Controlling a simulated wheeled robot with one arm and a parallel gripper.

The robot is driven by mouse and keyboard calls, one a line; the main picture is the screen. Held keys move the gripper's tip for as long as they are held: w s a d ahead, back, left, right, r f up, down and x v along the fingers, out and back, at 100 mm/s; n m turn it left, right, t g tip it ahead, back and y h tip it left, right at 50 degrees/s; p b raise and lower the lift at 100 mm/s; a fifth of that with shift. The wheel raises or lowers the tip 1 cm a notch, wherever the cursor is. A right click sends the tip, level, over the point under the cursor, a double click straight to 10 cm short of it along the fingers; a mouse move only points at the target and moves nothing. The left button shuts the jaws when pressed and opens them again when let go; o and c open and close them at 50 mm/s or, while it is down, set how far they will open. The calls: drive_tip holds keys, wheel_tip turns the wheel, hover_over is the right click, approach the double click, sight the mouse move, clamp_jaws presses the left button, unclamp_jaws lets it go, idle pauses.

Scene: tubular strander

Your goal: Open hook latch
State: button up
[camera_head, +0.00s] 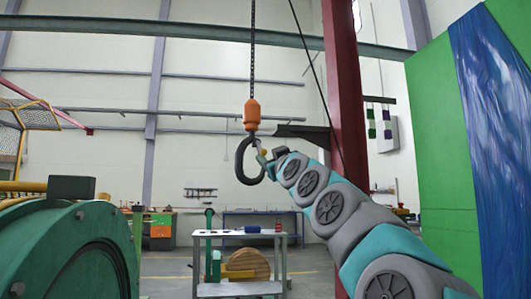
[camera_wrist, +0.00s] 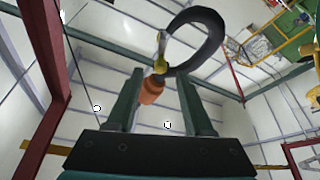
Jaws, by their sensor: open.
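A dark crane hook (camera_head: 240,160) hangs under an orange hook block (camera_head: 252,113) on a chain. In the wrist view the hook (camera_wrist: 212,30) curves above my fingers, with the orange block (camera_wrist: 151,91) behind. The hook latch (camera_wrist: 160,66), yellow and silvery, spans the hook's mouth and looks closed. My gripper (camera_wrist: 160,74) is open, and the latch shows in the gap between its two green fingertips. I cannot tell whether either finger touches it. In the head view my gripper (camera_head: 265,160) is at the right side of the hook, its fingers small and partly hidden by my wrist.
A dark red column (camera_head: 346,90) stands just right of the hook, behind my arm. A green machine (camera_head: 70,245) fills the lower left. A green and blue panel (camera_head: 465,130) is at the right. A white table (camera_head: 240,234) stands beyond. Open air lies left of the hook.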

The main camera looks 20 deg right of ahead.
sight(265, 153)
drive_tip(key=shift+p+x, duration=0.35)
drive_tip(key=shift+x, duration=1.65)
clamp_jaws()
